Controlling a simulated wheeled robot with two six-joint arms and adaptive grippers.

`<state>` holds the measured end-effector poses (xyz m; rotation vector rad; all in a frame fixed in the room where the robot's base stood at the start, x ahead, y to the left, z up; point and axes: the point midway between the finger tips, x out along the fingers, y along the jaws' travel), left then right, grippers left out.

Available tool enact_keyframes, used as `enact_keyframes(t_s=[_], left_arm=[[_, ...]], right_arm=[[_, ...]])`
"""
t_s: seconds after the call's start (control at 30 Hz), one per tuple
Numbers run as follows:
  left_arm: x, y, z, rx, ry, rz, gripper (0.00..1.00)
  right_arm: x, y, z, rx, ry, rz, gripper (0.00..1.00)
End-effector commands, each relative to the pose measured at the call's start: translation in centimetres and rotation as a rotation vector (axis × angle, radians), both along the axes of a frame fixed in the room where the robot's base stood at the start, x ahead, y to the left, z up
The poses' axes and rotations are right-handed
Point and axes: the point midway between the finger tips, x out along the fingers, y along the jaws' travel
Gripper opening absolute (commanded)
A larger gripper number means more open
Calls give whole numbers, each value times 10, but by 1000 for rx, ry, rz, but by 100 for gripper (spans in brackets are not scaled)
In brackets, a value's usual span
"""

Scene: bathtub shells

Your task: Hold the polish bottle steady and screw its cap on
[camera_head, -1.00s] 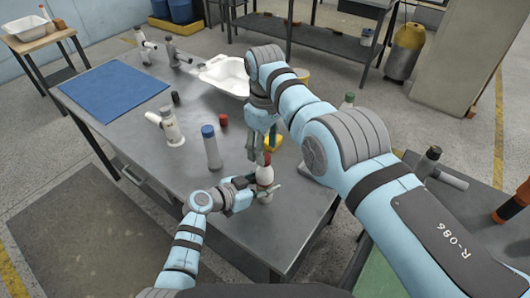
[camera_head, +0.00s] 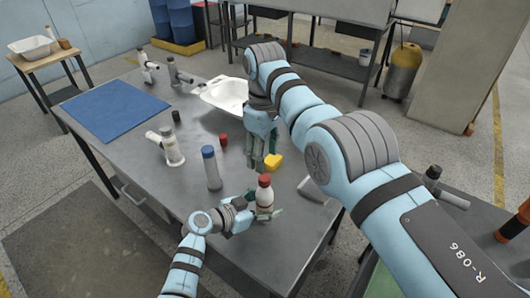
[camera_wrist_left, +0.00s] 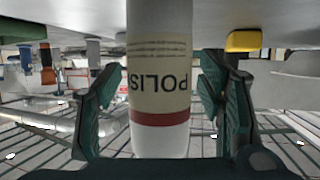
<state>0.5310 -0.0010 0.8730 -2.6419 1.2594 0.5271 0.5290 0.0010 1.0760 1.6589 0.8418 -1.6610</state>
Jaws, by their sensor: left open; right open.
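The polish bottle (camera_head: 264,197) stands upright near the table's front right, white with a red band. A red cap (camera_head: 265,180) sits on its top; I cannot tell how tight it is. My left gripper (camera_head: 262,211) is around the lower bottle. In the left wrist view the bottle (camera_wrist_left: 158,60), its label upside down, stands between the two fingers (camera_wrist_left: 158,100), which are open with a gap on each side. My right gripper (camera_head: 263,163) is open and points down, above and behind the bottle, clear of the cap.
A blue-capped grey bottle (camera_head: 211,168) stands left of the polish bottle. A blue mat (camera_head: 115,110) covers the far left.

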Motion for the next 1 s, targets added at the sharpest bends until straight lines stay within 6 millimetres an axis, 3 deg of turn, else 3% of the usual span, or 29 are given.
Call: enact_keyframes(t_s=[0.27, 0.67, 1.0], left_arm=[[-14, 18, 9, 1, -3, 1, 62], [-62, 78, 40, 3, -1, 1, 62], [-70, 86, 46, 0, 0, -1, 62]], right_arm=[[0, 0, 0, 0, 0, 0, 48], [0, 0, 0, 0, 0, 0, 48], [0, 0, 0, 0, 0, 0, 48]])
